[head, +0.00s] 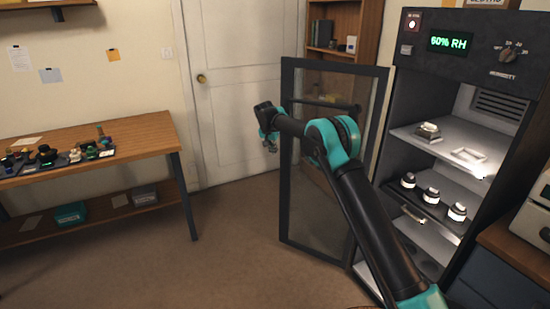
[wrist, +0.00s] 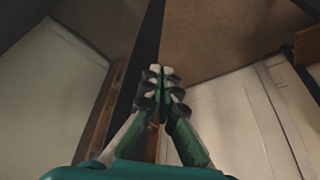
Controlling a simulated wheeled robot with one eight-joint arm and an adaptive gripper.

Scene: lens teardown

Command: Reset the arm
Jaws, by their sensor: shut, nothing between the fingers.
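My arm reaches up and away in the head view, bent at a teal joint. My gripper (head: 270,146) is at its far end, in the air in front of the white door and left of the cabinet's open glass door. In the wrist view my gripper (wrist: 161,72) has its fingertips together, with nothing between them. It touches nothing that I can see.
The humidity cabinet (head: 459,44) reads 60% RH, with lens parts on its shelves. Its glass door (head: 303,212) stands open beside my arm. A wooden workbench (head: 142,130) with small parts stands left. The floor (head: 232,260) between is clear.

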